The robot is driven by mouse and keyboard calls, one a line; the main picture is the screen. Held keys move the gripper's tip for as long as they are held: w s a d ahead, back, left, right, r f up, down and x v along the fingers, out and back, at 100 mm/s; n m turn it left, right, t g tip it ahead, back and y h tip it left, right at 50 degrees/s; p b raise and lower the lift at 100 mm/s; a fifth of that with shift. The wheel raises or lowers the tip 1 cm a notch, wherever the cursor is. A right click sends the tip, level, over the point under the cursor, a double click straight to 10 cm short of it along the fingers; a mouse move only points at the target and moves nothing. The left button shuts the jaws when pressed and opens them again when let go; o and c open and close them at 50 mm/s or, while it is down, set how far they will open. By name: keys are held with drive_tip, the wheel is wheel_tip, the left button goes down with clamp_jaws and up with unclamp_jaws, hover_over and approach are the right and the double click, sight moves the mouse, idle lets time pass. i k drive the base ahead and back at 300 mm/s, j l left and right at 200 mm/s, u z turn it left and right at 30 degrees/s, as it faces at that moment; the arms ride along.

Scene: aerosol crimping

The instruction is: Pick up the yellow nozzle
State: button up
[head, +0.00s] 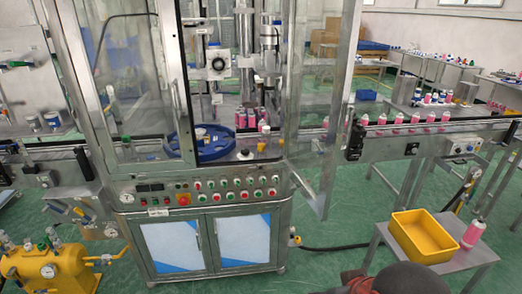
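A small yellow piece (262,147), which looks like the yellow nozzle, stands on the machine's steel deck, right of the blue round dish (218,148). It is too small to make out its shape. A small white piece (244,154) lies to its left, and pink cans (252,118) stand behind it. A dark rounded part at the bottom edge seems to be my own arm. My gripper does not show, so whether it is open or shut is not visible.
The machine's glass door (312,110) stands open at the right of the deck. A conveyor (420,129) carries several pink cans to the right. A small steel table (468,258) holds a yellow bin (424,236) and a pink can (473,233).

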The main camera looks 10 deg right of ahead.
sight(261, 147)
drive_tip(key=i+j+z, duration=0.15)
drive_tip(key=z, duration=0.35)
drive_tip(key=i+j+z, duration=0.15)
drive_tip(key=j+z, duration=0.15)
drive_tip(key=z, duration=0.15)
drive_tip(key=i+j+z, duration=0.15)
drive_tip(key=z, duration=0.35)
drive_tip(key=i+j+z, duration=0.1)
drive_tip(key=j, duration=0.7)
drive_tip(key=i+j+z, duration=0.1)
drive_tip(key=j, duration=0.75)
